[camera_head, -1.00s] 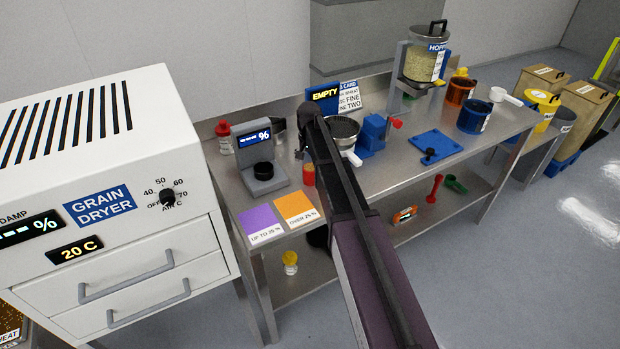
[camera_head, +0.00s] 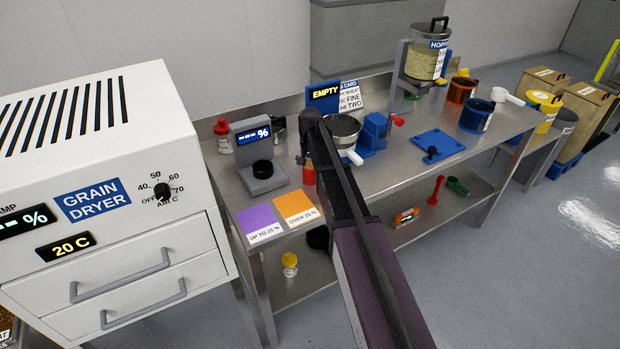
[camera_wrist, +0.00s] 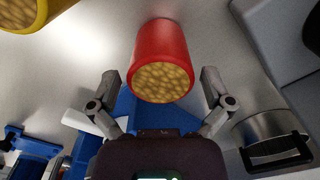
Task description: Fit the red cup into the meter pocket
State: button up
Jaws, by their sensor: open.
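The red cup (camera_head: 309,175) stands on the metal bench, just right of the grey meter (camera_head: 258,140). In the wrist view the red cup (camera_wrist: 162,45) is full of grain, its open top towards the camera. My gripper (camera_wrist: 160,78) is open, with one finger on each side of the cup and a gap on both sides. In the head view my gripper (camera_head: 304,155) is above and behind the cup, partly hidden by my arm. The meter's black round pocket (camera_head: 262,167) sits on its base, and its display shows dashes and %.
Purple (camera_head: 260,222) and orange (camera_head: 296,207) cards lie at the front edge. A sieve pan (camera_head: 342,128) and blue mill (camera_head: 375,130) stand to the right. A metal vessel with a black handle (camera_wrist: 268,138) and a yellow cup (camera_wrist: 30,14) show in the wrist view.

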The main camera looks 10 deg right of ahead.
aim_at(311, 165)
jog(key=shift+f+b, duration=0.65)
jog(key=shift+f, duration=0.3)
jog(key=c, duration=1)
jog(key=shift+r, duration=0.2)
jog(key=shift+c, duration=0.2)
notch_tip(311, 165, up, 10)
jog(key=p, duration=1)
jog(key=shift+f, duration=0.15)
